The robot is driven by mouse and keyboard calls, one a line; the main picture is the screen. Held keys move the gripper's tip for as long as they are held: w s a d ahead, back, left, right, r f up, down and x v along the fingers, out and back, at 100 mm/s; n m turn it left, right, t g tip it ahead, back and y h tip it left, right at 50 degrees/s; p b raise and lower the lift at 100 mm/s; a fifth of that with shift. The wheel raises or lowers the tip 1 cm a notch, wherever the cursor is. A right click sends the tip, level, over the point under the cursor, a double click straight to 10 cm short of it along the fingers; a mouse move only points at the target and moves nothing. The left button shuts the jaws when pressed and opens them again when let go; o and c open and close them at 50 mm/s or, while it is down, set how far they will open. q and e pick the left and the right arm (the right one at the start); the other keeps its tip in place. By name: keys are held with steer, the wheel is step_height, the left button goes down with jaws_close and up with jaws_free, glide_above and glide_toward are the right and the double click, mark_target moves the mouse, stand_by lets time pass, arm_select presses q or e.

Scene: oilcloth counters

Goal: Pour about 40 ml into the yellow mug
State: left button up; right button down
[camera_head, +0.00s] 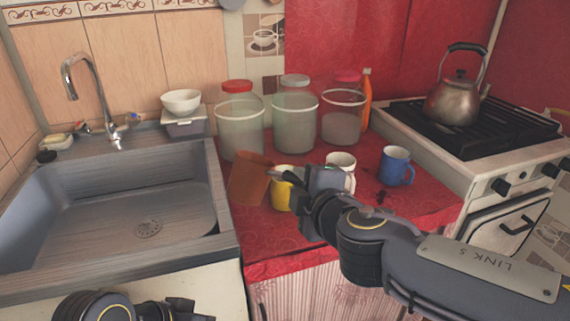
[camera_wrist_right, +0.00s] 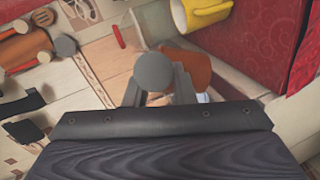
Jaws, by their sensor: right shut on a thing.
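The yellow mug (camera_head: 282,196) stands on the red cloth, partly hidden by my right gripper; it also shows at the top of the right wrist view (camera_wrist_right: 206,14). A brown-orange vessel (camera_head: 249,180) is tilted just left of the mug, close to its rim. My right gripper (camera_head: 272,172) reaches over the mug from the right and is shut on this vessel, which shows behind the fingers in the wrist view (camera_wrist_right: 197,72). I cannot see any stream or the level in the mug. Part of my left arm is at the bottom left; its fingertips cannot be made out.
A white mug (camera_head: 341,164) and a blue mug (camera_head: 396,167) stand to the right. Lidded jars (camera_head: 240,122) line the back. A sink (camera_head: 125,205) is left; a stove with a kettle (camera_head: 455,102) is right. Dark marks (camera_head: 376,198) lie on the cloth.

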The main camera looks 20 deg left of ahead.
steer(key=shift+w+d+r+m+p, duration=0.3)
steer(key=shift+w+r+p, duration=0.15)
steer(key=shift+p, duration=0.2)
steer(key=shift+w+d+r+m+g+p, duration=0.1)
steer(key=shift+w+d+m+g+p, duration=0.3)
steer(key=shift+p, duration=0.55)
steer(key=shift+w+d+f+m+g+y+p, duration=0.25)
steer(key=shift+w+m+g+p, duration=0.45)
steer(key=shift+p, duration=0.65)
steer(key=shift+w+d+f+m+g+y+p, duration=0.1)
steer(key=shift+w+d+m+g+y+p, duration=0.2)
steer(key=shift+w+m+g+p, duration=0.7)
steer(key=shift+s+d+p, duration=0.15)
steer(key=shift+s+p, duration=0.2)
steer(key=shift+p, duration=0.25)
steer(key=shift+w+d+f, duration=0.1)
steer(key=shift+w+f, duration=0.05)
steer(key=shift+f, duration=0.1)
steer(key=shift+w+d+f+m+g+y, duration=0.1)
steer(key=shift+w+f+m+g+y, duration=0.2)
steer(key=shift+f+m, duration=0.15)
